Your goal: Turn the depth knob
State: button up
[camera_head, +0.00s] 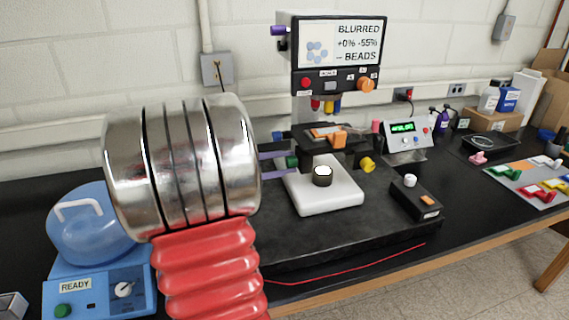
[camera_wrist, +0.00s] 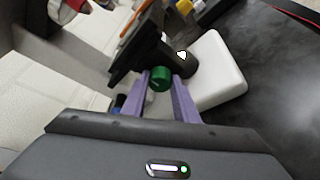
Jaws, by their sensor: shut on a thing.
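A green knob (camera_head: 292,161) sits on the left side of the microscope's dark stage. It also shows in the wrist view (camera_wrist: 161,79), between the two purple fingers of my gripper (camera_wrist: 163,82). The gripper is shut on this knob, with one finger on either side. The microscope's screen (camera_head: 346,43) reads "BLURRED", "+0% -55%" and "BEADS". No label on the green knob is legible, so I cannot tell from the pictures which control it is. The microscope's white base (camera_head: 340,203) shows in both views. My arm hides part of the scene left of the microscope.
A yellow knob (camera_head: 367,164) is on the stage's right side. A black box (camera_head: 414,201) with a white knob stands right of the base. A blue centrifuge-like machine (camera_head: 82,268) marked "READY" stands at the left. A red cable (camera_head: 345,273) runs along the front.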

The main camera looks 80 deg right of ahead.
jog(key=shift+n+y, duration=0.3)
jog(key=shift+n, duration=0.1)
jog(key=n+y, duration=0.2)
jog(key=n, duration=0.1)
jog(key=shift+w+d+n+g+y, duration=0.1)
jog(key=shift+n+g+y, duration=0.2)
jog(key=shift+n, duration=0.1)
jog(key=n+g+y, duration=0.1)
jog(key=n+y, duration=0.1)
jog(key=n, duration=0.2)
jog(key=shift+w+d, duration=0.1)
jog(key=shift+d, duration=0.05)
dwell(0.6)
jog(key=o, duration=1)
jog(key=shift+r, duration=0.1)
jog(key=shift+o, duration=0.2)
jog(key=v, duration=1.4)
jog(key=shift+d, duration=0.25)
